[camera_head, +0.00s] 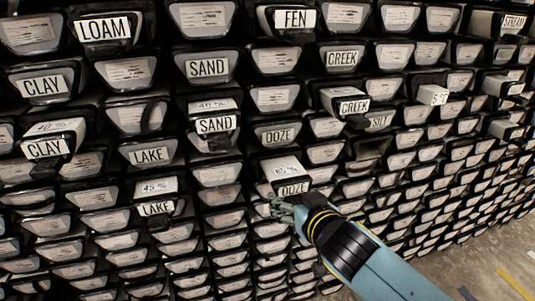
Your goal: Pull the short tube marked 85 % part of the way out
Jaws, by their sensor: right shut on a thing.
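A short tube (282,170) with a white top label and OOZE on its front sticks part of the way out of the rack, near the middle of the view. Its top label ends in 5 %; the first digit is blurred but fits 85 %. My right gripper (284,208) comes in from the lower right. Its fingers are shut at the lower front edge of this tube, just under the OOZE label. The exact contact is partly hidden by the fingers and the tube's front. My left gripper is not in view.
The rack holds many closely packed tube ends. Other tubes stick out: SAND (216,125) at 40 %, LAKE (156,208) at 45 %, CLAY (45,149) at the left, CREEK (354,106) and a 5 % one (433,96) at the right. Bare floor (487,262) shows lower right.

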